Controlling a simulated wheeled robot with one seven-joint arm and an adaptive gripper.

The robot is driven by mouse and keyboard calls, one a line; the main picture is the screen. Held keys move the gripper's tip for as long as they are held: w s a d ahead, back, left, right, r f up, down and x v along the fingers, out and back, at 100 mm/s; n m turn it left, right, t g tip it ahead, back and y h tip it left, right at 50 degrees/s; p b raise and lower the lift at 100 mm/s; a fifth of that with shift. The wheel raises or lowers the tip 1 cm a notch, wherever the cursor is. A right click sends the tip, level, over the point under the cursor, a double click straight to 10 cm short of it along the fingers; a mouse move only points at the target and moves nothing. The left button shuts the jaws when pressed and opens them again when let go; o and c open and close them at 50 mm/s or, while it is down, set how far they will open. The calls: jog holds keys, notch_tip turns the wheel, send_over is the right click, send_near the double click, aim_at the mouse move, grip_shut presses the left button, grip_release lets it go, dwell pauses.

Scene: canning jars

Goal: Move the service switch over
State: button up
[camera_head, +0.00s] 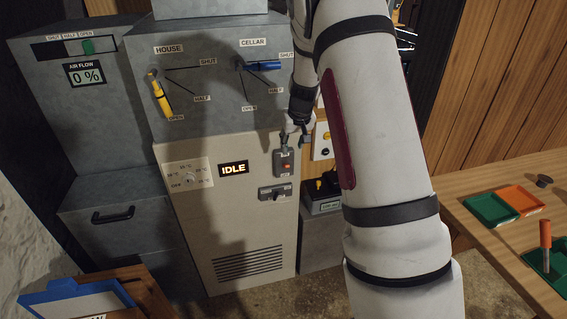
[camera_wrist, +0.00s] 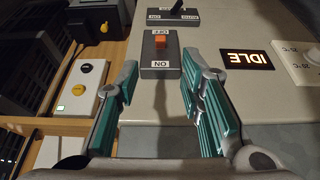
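A grey box with an orange-red switch (camera_head: 286,167) is on the beige cabinet's front, and it also shows in the wrist view (camera_wrist: 160,42) with OFF and ON labels. Below it on the cabinet is a second grey switch (camera_head: 278,192) with a black lever (camera_wrist: 177,7), partly cut off at the top of the wrist view. Its labels are too small to read surely, so I cannot tell which is the service switch. My gripper (camera_head: 294,130) is just above the orange switch. In the wrist view its teal-padded fingers (camera_wrist: 163,72) are apart and empty, either side of the grey box's near end.
An IDLE display (camera_head: 233,169) and a temperature dial (camera_head: 187,181) are left of the switches. A white box with a yellow button (camera_head: 322,146) and a black device (camera_head: 322,194) stand close to the right. Blue (camera_head: 260,65) and yellow (camera_head: 160,93) valve handles are above.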

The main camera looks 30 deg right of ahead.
aim_at(288, 166)
jog(key=x, duration=1.3)
jog(key=shift+s+p, duration=0.1)
jog(key=shift+p, duration=0.2)
jog(key=shift+c, duration=0.6)
grip_shut()
